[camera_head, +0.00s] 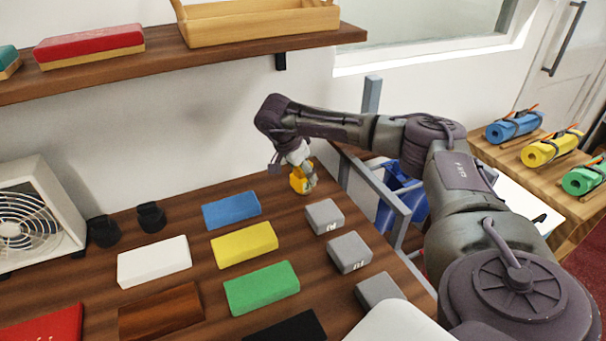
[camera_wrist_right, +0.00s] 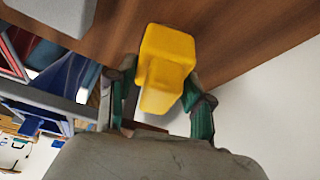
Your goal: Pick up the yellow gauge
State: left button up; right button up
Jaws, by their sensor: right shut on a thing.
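The yellow gauge (camera_head: 298,181) is at the back right of the wooden counter, near the wall. My right gripper (camera_head: 305,178) reaches down to it and is shut on it. In the right wrist view the yellow gauge (camera_wrist_right: 164,62) sits between the two fingers of the right gripper (camera_wrist_right: 163,98), one on each side. The wood shows close behind it; I cannot tell whether the gauge touches the counter. My left gripper is not in view.
Blue (camera_head: 231,209), yellow (camera_head: 244,244) and green (camera_head: 261,287) blocks lie on the counter (camera_head: 215,300), beside several grey blocks (camera_head: 349,252). A fan (camera_head: 38,215) stands at left. A shelf (camera_head: 130,72) hangs above. A metal frame (camera_head: 395,215) stands right of the counter.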

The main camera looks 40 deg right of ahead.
jog(key=r, duration=0.4)
jog(key=r+b, duration=0.1)
jog(key=r, duration=0.1)
jog(key=shift+s+r, duration=0.25)
jog(key=shift+r, duration=0.1)
pick_arm(q)
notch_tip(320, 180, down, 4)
jog(key=b, duration=0.3)
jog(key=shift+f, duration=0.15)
pick_arm(e)
jog(key=s+a, duration=0.3)
jog(key=s, duration=0.6)
jog(key=s+a, duration=0.3)
jog(key=s, duration=0.6)
jog(key=shift+s, duration=0.2)
jog(key=shift+f, duration=0.1)
